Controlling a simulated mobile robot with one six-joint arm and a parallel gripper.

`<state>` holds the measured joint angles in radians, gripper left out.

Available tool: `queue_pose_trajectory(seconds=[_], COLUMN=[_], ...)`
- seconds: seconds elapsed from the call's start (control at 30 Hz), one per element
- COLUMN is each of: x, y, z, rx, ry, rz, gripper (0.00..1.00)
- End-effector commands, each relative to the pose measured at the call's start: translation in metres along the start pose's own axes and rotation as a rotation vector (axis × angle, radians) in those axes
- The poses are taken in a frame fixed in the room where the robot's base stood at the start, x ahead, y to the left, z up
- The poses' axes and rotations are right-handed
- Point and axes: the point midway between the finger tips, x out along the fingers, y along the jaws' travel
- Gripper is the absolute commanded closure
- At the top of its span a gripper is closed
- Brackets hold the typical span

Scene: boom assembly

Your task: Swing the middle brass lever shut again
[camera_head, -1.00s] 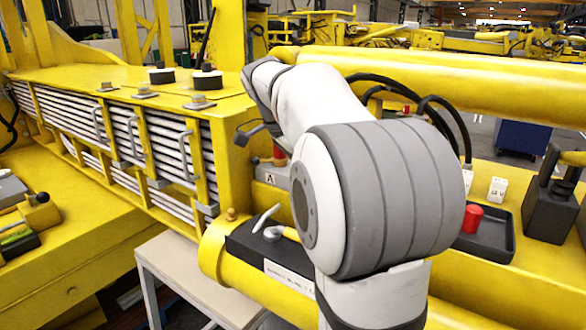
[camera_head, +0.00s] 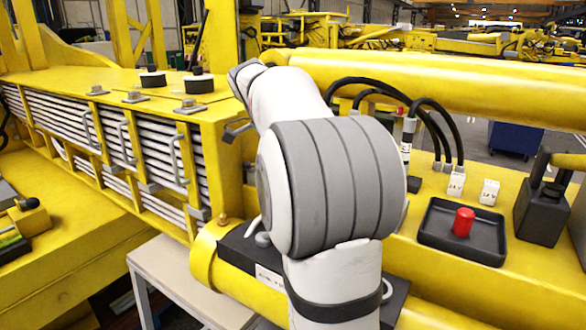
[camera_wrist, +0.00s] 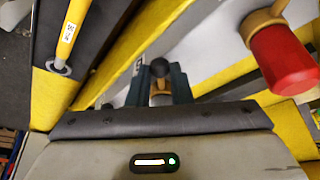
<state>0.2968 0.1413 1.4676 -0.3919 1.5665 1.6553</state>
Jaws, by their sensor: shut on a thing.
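In the wrist view my gripper (camera_wrist: 160,93) has its two dark fingers closed around a small brass piece with a dark round knob (camera_wrist: 159,68) on top. It looks like a brass lever's end; I cannot tell from its surroundings whether it is the middle one. A red cylindrical knob (camera_wrist: 285,60) on a brass stem sits to its right, apart from the fingers. The rest of the held lever is hidden. In the head view my arm's grey and white links cover the gripper and the levers.
In the wrist view a yellow rod with a white label (camera_wrist: 71,30) lies at the upper left. In the head view a black tray (camera_head: 435,245) holds a red cylinder (camera_head: 463,222). Black hoses (camera_head: 432,120) arch behind my arm, and a black canister (camera_head: 541,215) stands right.

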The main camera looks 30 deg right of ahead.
Motion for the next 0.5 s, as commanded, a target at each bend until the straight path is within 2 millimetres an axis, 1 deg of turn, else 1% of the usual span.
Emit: queue_pose_trajectory(seconds=[0.23, 0.27, 0.5], x=[-0.0017, -0.0018, -0.0009], y=[-0.0011, -0.0012, -0.0007], z=[-0.0008, -0.0008, -0.0006], rx=[0.002, 0.002, 0.001], ry=[0.001, 0.001, 0.000], rz=[-0.007, -0.007, -0.004], gripper=[1.00, 0.80, 0.60])
